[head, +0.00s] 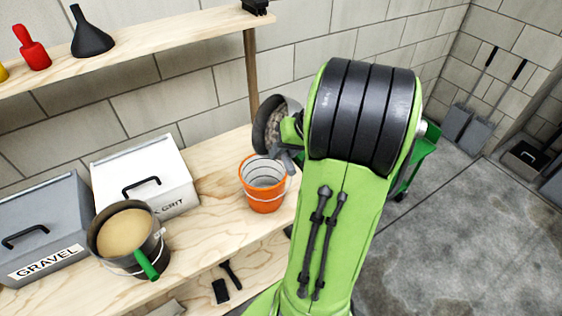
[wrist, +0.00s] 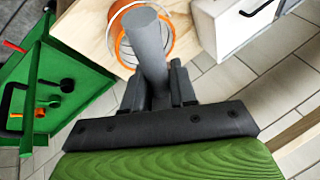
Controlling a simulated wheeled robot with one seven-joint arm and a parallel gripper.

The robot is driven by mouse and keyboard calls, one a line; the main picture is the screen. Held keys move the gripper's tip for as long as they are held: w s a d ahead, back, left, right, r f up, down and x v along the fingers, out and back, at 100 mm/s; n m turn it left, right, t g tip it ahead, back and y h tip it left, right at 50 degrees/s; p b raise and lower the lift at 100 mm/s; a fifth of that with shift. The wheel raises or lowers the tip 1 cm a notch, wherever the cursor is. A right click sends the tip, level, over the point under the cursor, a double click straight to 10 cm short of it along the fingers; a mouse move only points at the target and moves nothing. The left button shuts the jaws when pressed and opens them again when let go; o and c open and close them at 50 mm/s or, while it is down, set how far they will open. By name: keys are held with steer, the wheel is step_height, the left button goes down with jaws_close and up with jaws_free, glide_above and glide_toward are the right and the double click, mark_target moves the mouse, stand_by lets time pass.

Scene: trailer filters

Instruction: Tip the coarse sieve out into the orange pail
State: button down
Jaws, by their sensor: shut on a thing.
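The coarse sieve (head: 272,124) is a dark round pan with grey lumpy pieces in it. It is tilted steeply on its side, above and behind the orange pail (head: 264,197) in the head view. My gripper (head: 287,150) is partly hidden by my green arm. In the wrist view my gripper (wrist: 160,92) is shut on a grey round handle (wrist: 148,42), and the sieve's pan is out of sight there. The pail stands upright on the bench; its orange rim also shows behind the handle in the wrist view (wrist: 116,10). Its visible inside looks pale grey.
On the bench's left stand a grey GRAVEL bin (head: 45,225), a white grit bin (head: 145,172) and a dark pail (head: 152,262) topped by a green-handled pan of tan material (head: 125,232). A shelf (head: 150,38) runs above. A green cart (wrist: 70,85) stands beside the bench.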

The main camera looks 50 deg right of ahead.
steer(key=w+a+r+n+g+h, duration=0.1)
steer(key=w+a+r+g+h, duration=0.1)
steer(key=h, duration=0.5)
steer(key=shift+a+r+n+g, duration=0.3)
steer(key=shift+a+r+g, duration=0.45)
steer(key=shift+r+g, duration=0.6)
steer(key=shift+t+b, duration=0.25)
steer(key=shift+b, duration=0.1)
